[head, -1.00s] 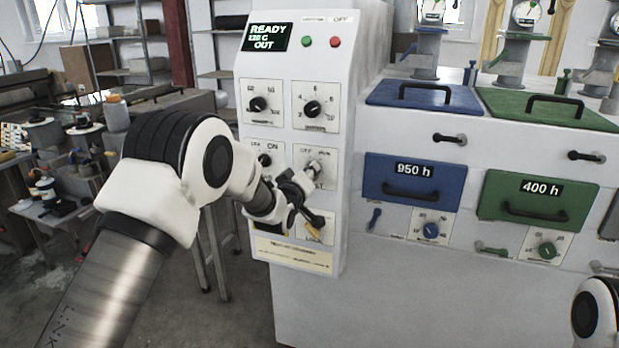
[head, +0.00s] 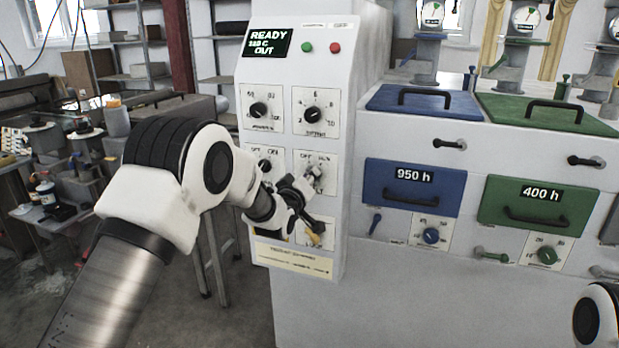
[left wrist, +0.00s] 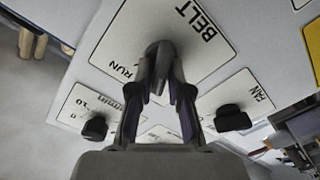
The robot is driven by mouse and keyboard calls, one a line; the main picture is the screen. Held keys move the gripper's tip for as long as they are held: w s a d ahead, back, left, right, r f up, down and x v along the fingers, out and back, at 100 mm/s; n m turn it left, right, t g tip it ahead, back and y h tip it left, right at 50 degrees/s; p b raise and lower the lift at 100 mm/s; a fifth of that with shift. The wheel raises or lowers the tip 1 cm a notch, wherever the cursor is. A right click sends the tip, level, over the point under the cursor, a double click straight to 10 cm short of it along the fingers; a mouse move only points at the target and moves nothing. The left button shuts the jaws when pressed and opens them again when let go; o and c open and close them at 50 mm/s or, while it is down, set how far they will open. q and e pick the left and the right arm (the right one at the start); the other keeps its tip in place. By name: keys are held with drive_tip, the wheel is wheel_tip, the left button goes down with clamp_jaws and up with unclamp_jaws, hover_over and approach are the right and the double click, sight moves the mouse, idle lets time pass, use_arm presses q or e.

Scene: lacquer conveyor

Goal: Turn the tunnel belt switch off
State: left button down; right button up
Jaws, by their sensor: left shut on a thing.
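The tunnel belt switch (left wrist: 158,62) is a grey lever on a white plate marked BELT and RUN in the left wrist view. In the head view its plate (head: 328,160) is on the right of the panel's third row. My left gripper (left wrist: 160,92) has its two dark fingers closed around the lever. In the head view the left gripper (head: 308,187) reaches the plate from the lower left and covers part of it. The lever's exact setting is hard to tell. Only part of my right arm shows at the lower right; its gripper is out of view.
The white control panel (head: 343,60) has a READY display (head: 264,42), a green button (head: 307,48) and a red button (head: 336,48). A FAN knob (left wrist: 232,118) and another black knob (left wrist: 96,128) flank the fingers. Blue (head: 414,188) and green (head: 535,203) drawers are to the right.

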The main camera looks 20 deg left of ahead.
use_arm(q)
drive_tip(key=c, duration=1.2)
unclamp_jaws()
drive_tip(key=shift+a, duration=0.1)
drive_tip(key=s, duration=1.2)
drive_tip(key=shift+a+f, duration=0.1)
drive_tip(key=shift+a, duration=0.1)
